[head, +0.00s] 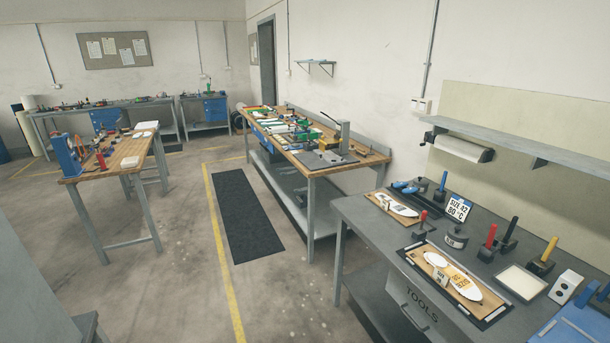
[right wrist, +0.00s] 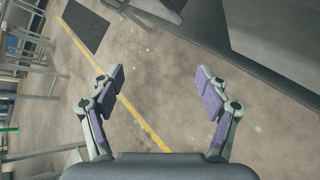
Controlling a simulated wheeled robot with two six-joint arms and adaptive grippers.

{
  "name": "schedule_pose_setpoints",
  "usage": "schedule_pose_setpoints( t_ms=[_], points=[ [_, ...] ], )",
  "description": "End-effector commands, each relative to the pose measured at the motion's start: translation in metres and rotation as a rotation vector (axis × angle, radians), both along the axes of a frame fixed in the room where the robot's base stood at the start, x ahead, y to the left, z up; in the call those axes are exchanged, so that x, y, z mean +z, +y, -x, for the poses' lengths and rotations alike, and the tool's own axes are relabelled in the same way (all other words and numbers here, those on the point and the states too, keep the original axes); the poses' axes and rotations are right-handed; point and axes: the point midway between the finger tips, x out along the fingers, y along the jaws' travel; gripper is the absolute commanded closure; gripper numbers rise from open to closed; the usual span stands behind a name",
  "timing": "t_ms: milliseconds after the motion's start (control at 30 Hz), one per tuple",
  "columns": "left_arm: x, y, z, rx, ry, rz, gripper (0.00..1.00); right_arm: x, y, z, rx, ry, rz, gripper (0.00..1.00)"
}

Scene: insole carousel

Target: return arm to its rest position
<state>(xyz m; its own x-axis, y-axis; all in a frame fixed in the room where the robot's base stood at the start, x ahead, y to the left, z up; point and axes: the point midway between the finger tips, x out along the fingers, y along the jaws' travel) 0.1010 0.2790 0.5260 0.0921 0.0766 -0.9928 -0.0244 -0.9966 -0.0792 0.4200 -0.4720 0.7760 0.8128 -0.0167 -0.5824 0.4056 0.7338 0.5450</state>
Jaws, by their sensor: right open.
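My right gripper (right wrist: 160,82) is open and empty in the right wrist view. Its two fingers with purple pads stand wide apart over bare floor. Neither gripper shows in the head view. The near workbench (head: 375,232) is at the right of the head view, with white insoles on wooden boards. One insole (head: 398,207) lies on the rear board, and another insole (head: 453,275) lies on the front board.
A black mat (head: 245,215) and a yellow line (head: 222,256) mark the open floor. A long wooden workbench (head: 372,162) stands in the middle, and a smaller table (head: 90,170) at the left. A size sign (head: 458,208) and colored-handled tools (head: 508,238) stand on the near bench.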

Motion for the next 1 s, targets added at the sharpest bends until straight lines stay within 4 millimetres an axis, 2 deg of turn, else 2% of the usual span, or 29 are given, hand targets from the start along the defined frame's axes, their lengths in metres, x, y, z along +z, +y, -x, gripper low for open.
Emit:
schedule_pose_setpoints(
  t_ms=[33, 133, 200, 267, 300, 400, 500, 633, 733, 1000],
  points=[
    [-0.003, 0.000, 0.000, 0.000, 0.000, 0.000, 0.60, -0.042, 0.000, 0.028, -0.233, 0.043, -0.191, 0.24],
    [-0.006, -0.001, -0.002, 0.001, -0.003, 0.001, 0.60, -0.113, 0.012, 0.089, -0.680, 0.117, -0.521, 0.24],
    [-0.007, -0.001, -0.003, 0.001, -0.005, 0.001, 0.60, -0.156, 0.033, 0.134, -0.969, 0.163, -0.709, 0.24],
    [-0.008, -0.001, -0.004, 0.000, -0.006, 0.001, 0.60, -0.188, 0.059, 0.173, -1.205, 0.199, -0.844, 0.24],
    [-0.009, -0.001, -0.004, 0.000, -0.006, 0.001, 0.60, -0.206, 0.078, 0.197, -1.353, 0.221, -0.919, 0.24],
    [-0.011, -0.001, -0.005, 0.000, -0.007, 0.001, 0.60, -0.237, 0.125, 0.250, -1.670, 0.265, -1.055, 0.24],
    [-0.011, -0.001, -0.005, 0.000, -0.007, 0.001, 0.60, -0.254, 0.163, 0.286, -1.899, 0.291, -1.128, 0.24],
    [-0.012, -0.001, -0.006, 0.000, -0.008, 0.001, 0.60, -0.262, 0.190, 0.311, -2.052, 0.305, -1.164, 0.24],
    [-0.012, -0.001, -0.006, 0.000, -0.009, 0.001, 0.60, -0.263, 0.195, 0.315, -2.083, 0.307, -1.171, 0.24],
    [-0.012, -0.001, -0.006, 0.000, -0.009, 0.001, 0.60, -0.263, 0.194, 0.314, -2.078, 0.306, -1.170, 0.24]
  ],
)
